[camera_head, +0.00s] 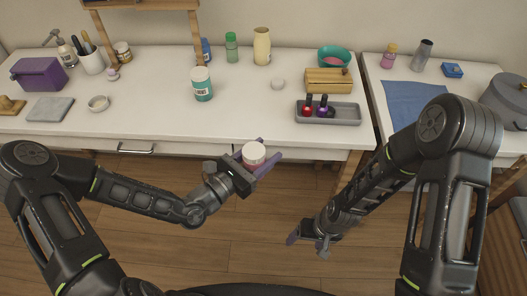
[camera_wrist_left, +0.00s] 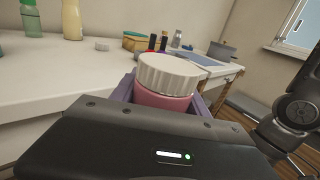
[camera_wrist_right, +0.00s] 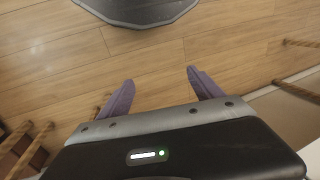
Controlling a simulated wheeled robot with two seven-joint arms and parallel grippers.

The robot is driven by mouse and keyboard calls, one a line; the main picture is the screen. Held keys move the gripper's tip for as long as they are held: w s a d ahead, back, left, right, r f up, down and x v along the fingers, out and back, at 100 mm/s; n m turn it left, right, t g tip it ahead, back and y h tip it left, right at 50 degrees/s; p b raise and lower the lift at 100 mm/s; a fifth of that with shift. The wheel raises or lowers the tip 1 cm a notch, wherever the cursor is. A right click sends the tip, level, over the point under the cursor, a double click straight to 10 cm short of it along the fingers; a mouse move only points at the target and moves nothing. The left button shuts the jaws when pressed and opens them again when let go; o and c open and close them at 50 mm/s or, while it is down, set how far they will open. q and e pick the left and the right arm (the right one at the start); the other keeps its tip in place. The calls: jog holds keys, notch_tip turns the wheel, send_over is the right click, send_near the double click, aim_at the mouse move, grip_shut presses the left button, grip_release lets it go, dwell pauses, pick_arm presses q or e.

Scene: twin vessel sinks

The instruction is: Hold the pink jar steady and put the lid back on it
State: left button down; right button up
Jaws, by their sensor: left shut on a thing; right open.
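The pink jar (camera_wrist_left: 165,99) is upright in my left gripper (camera_head: 266,150), which is shut around its body in front of the table edge. A white ribbed lid (camera_wrist_left: 166,73) sits on top of the jar and looks level. In the head view the lid (camera_head: 253,152) hides most of the pink body. My right gripper (camera_head: 309,243) is lower and to the right, over the floor. It is open and empty, with its fingers wide apart in the right wrist view (camera_wrist_right: 160,77).
The white table (camera_head: 150,82) is behind my left gripper. A second table with a blue cloth (camera_head: 415,104) stands right. Wooden floor is clear below.

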jog(key=s+a+f+m+y, duration=0.1)
jog(key=s+a+m, duration=0.1)
jog(key=s, duration=0.5)
jog(key=shift+s, duration=0.3)
jog(key=shift+a, duration=0.1)
